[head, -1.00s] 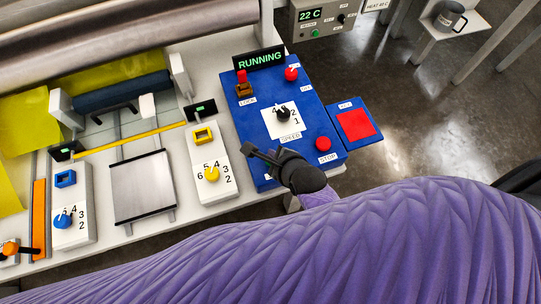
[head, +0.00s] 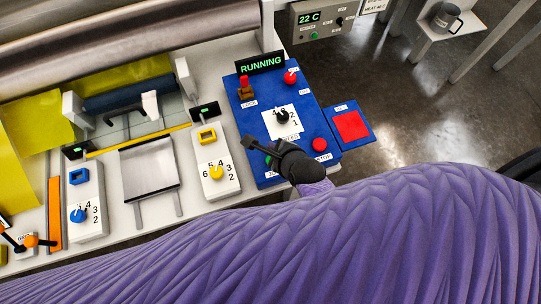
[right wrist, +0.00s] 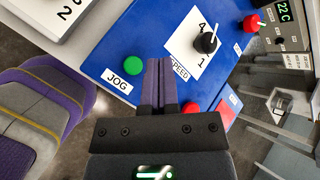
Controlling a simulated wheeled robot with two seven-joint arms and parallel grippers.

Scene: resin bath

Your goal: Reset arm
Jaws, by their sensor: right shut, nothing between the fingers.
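My right gripper (head: 258,147) is shut and empty above the lower part of the blue control panel (head: 243,125). In the right wrist view its fingers (right wrist: 160,84) are together, between the green JOG button (right wrist: 133,66) and the black SPEED dial (right wrist: 206,43). The red stop button (head: 320,145) is right of the gripper in the head view. The display (head: 260,63) reads RUNNING. My purple right arm crosses the foreground. My left gripper is not in view.
A metal plate (head: 148,168) sits on rails between a yellow dial (head: 216,172) and a blue dial (head: 78,215). A red pad (head: 351,126) lies right of the panel. A box (head: 318,22) reads 22 C. A mug (head: 445,17) stands on a shelf; floor is open at right.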

